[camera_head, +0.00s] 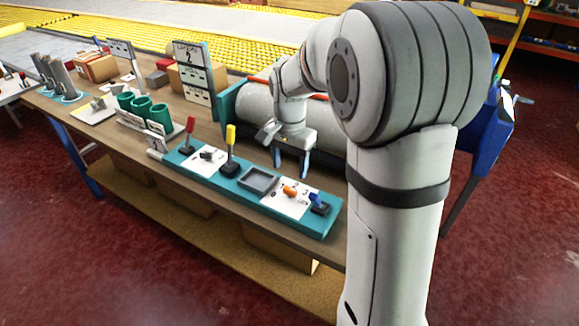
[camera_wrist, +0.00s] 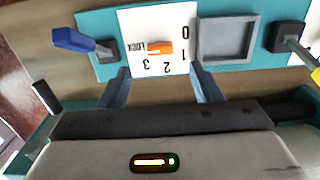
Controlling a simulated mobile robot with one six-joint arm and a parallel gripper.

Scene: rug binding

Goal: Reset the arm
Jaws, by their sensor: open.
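My gripper (camera_head: 291,166) hangs at the end of my arm over the workbench, between the grey-white roller and the teal control panel (camera_head: 228,186). Its two blue-grey fingers are apart with nothing between them. In the wrist view the gripper (camera_wrist: 161,82) points toward the white dial plate (camera_wrist: 182,20), which has an orange knob (camera_wrist: 159,47) and the markings 0, 1, 2, 3 and LOCK. The orange knob (camera_head: 290,191) shows in the head view, clear of the fingers. A blue-handled lever (camera_wrist: 80,42) is beside the plate.
The panel also bears a square grey recess (camera_head: 258,180), a yellow-handled lever (camera_head: 230,145) and a red-handled lever (camera_head: 189,132). The roller (camera_head: 255,107) lies close behind my gripper. Green cups (camera_head: 141,105) and a sign board (camera_head: 193,72) stand farther left on the bench.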

